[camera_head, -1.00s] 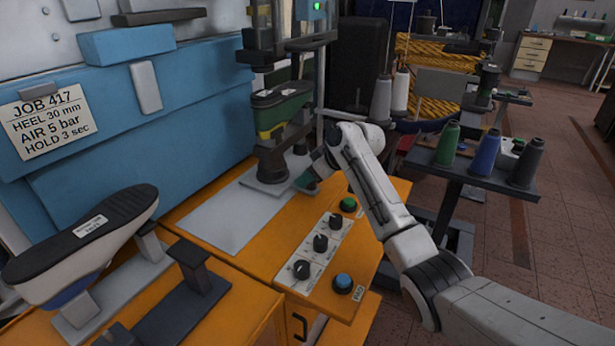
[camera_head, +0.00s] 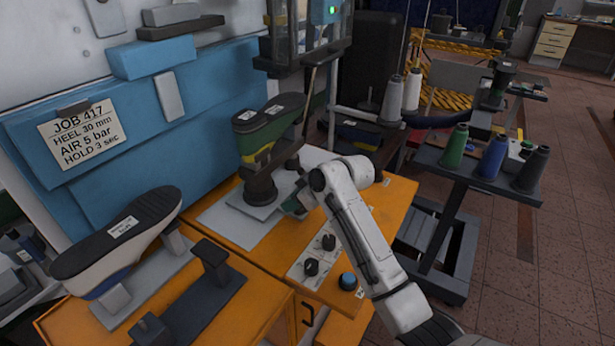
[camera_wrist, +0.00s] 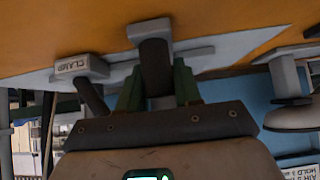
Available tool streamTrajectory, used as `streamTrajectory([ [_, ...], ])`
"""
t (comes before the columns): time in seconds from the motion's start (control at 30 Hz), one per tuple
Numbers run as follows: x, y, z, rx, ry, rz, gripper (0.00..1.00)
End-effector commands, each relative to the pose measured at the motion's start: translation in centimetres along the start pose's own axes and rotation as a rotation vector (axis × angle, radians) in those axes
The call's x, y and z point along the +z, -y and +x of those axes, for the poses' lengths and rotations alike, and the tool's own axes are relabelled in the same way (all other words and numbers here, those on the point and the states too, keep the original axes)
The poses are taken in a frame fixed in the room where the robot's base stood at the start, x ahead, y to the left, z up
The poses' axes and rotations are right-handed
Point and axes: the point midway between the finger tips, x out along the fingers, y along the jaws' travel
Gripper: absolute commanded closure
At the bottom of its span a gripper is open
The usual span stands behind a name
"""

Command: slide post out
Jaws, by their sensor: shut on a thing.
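The dark post (camera_head: 261,187) stands upright on a small grey base plate (camera_head: 238,203) and carries a green and yellow shoe last (camera_head: 262,137) with a dark sole. It stands in front of and below the press head (camera_head: 290,68). My gripper (camera_head: 295,202) is low, just right of the post. In the wrist view my gripper (camera_wrist: 158,88) has green fingers closed around a dark bar (camera_wrist: 155,64) with a grey end block. The exact contact is partly hidden. A grey block marked CLAMP (camera_wrist: 80,66), with a dark lever, is beside the fingers.
A second dark last (camera_head: 120,232) sits on a stand at left. An empty dark stand (camera_head: 212,262) is beside it. A thread-cone cart (camera_head: 470,170) stands to the right.

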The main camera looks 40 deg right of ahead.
Motion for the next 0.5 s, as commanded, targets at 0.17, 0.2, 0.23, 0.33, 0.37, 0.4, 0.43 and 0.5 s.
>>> streamTrajectory([
  [0.17,-0.1,3.5,-0.2,-0.004,0.003,-0.001,1.0],
  [0.2,-0.1,4.0,-0.1,-0.004,0.002,-0.001,1.0],
  [0.23,-0.1,4.4,-0.1,-0.003,0.002,-0.001,1.0],
  [0.33,-0.1,5.3,-0.1,-0.002,0.002,-0.001,1.0],
  [0.37,0.0,5.5,-0.1,-0.002,0.002,-0.001,1.0],
  [0.4,0.0,5.7,0.0,-0.001,0.001,-0.001,1.0],
  [0.43,0.0,5.9,0.0,0.0,0.001,-0.001,1.0],
  [0.5,0.0,6.1,0.0,0.0,0.001,-0.001,1.0],
])
